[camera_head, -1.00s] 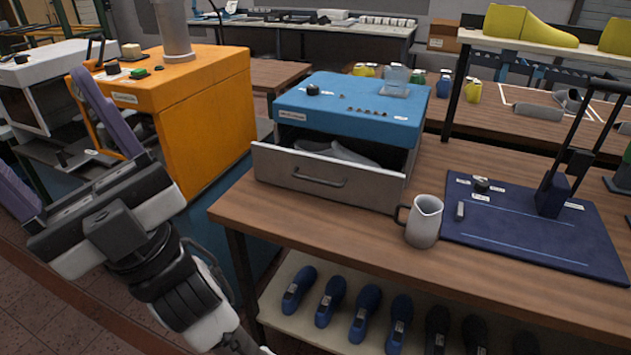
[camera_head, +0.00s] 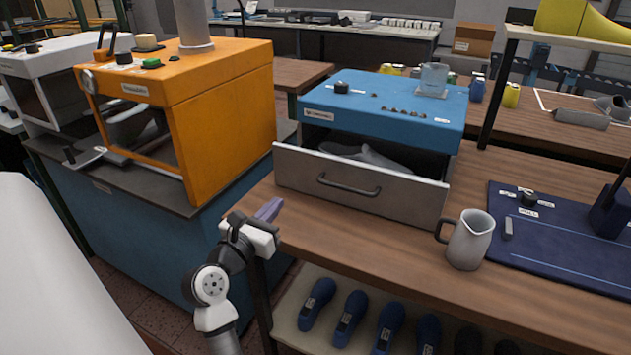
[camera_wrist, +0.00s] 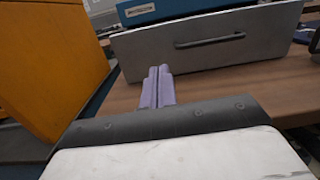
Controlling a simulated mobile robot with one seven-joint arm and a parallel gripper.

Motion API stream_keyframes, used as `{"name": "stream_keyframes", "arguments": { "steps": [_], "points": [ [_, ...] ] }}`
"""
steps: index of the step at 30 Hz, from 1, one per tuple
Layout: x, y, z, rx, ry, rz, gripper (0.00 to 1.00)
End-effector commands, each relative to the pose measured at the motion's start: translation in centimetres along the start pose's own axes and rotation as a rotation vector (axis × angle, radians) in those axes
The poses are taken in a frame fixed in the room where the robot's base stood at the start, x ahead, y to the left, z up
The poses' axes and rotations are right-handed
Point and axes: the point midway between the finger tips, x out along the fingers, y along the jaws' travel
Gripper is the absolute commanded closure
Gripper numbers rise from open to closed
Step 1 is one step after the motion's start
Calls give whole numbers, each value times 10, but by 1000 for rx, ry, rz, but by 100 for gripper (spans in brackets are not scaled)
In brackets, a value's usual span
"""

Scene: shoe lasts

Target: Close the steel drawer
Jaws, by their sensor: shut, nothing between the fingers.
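The steel drawer (camera_head: 360,186) stands pulled out of the blue-topped cabinet (camera_head: 385,112) on the wooden table. Its front carries a dark bar handle, and grey shoe-shaped pieces (camera_head: 372,157) lie inside. My gripper (camera_head: 270,208) is at the table's left front corner, to the left of and in front of the drawer. In the wrist view, my gripper's purple fingers (camera_wrist: 158,72) are together and empty, pointing at the drawer front (camera_wrist: 210,42). They are apart from it, a little left of the handle (camera_wrist: 210,41).
A grey pitcher (camera_head: 469,240) stands on the table, right of the drawer. A dark blue mat (camera_head: 560,250) lies farther right. An orange machine (camera_head: 215,110) stands at left. Blue shoe lasts (camera_head: 350,318) sit on the shelf below. Bare tabletop lies before the drawer.

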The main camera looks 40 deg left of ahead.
Motion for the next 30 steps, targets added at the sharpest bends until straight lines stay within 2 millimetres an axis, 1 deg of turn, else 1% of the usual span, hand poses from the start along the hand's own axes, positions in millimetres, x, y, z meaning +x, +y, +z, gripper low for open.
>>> {"name": "stream_keyframes", "arguments": {
  "steps": [1,3,5,8,11,18,21,24,27,30],
  "points": [
    [-2,6,-12,14,36,17,100],
    [-2,9,-22,27,68,25,100],
    [1,10,-24,32,78,29,100],
    [12,10,-23,33,78,27,100],
    [29,10,-23,32,77,26,100],
    [82,12,-26,32,76,25,100],
    [101,13,-28,32,75,27,100],
    [117,13,-29,32,75,27,100],
    [128,14,-31,31,75,28,100],
    [134,14,-31,31,73,28,100]
  ]
}}
